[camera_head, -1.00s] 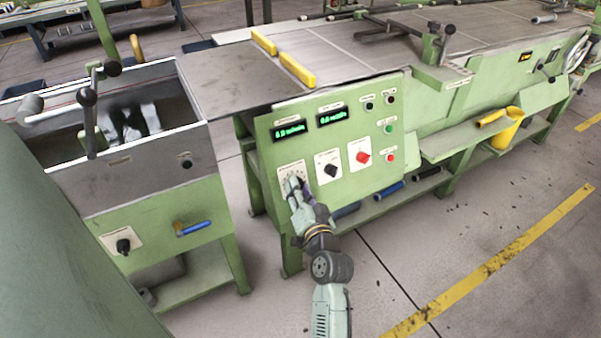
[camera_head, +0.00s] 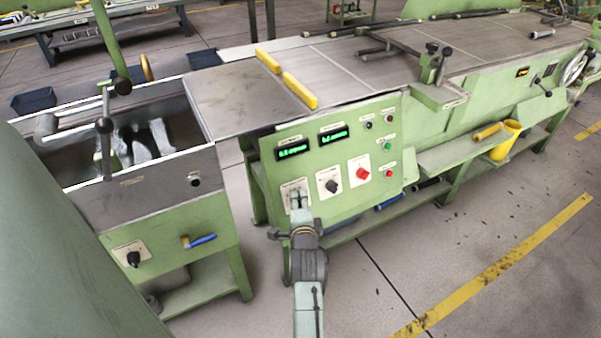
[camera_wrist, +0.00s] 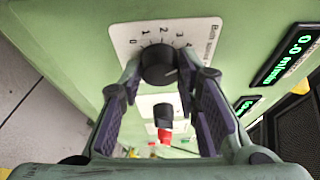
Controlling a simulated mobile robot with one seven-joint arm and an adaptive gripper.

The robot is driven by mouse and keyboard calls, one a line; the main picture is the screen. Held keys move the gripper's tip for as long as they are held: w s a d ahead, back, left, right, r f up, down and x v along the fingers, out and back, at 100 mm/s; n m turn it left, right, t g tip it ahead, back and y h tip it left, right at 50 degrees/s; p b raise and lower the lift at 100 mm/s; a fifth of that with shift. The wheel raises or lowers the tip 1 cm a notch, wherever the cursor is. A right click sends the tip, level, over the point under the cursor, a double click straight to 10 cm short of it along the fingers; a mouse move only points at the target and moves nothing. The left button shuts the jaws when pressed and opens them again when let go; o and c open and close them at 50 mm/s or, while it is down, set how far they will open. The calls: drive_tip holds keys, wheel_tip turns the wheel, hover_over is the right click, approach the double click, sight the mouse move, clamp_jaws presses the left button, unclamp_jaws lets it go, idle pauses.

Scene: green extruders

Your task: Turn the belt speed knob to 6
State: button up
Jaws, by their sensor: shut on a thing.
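The belt speed knob (camera_wrist: 158,62) is a round black knob on a white dial plate (camera_wrist: 190,32). The numbers 0 to 4 show around its upper side; the rest of the scale is hidden or too small to read. A faint light mark shows at the knob's lower right, but I cannot read its setting. My gripper (camera_wrist: 160,72) is shut on the knob, one finger on each side. In the head view my gripper (camera_head: 299,200) covers the knob at the lower left of the green control panel (camera_head: 345,195).
A black knob (camera_head: 331,186) and a red knob (camera_head: 362,174) sit right of my gripper. Above are two green-lit displays, left (camera_head: 293,148) and right (camera_head: 333,135); the wrist view shows one display (camera_wrist: 300,55) reading 0.0 m/min. A water trough stands left.

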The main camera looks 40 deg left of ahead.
drive_tip(key=m, duration=0.1)
drive_tip(key=m+g+h, duration=0.1)
drive_tip(key=m, duration=0.3)
drive_tip(key=shift+a+r+g, duration=0.1)
drive_tip(key=shift+r+g, duration=0.25)
drive_tip(key=shift+g, duration=0.05)
drive_tip(key=m+g, duration=0.1)
drive_tip(key=m, duration=0.1)
drive_tip(key=m+g, duration=0.1)
drive_tip(key=m, duration=0.1)
drive_tip(key=shift+w+r+m+h, duration=0.1)
drive_tip(key=shift+w+m+h, duration=0.05)
drive_tip(key=shift+m+h, duration=0.25)
drive_tip(key=o, duration=1.2)
drive_tip(key=shift+c, duration=0.2)
drive_tip(key=v, duration=1.2)
drive_tip(key=shift+w+a+r, duration=0.1)
drive_tip(key=shift+w+a, duration=0.05)
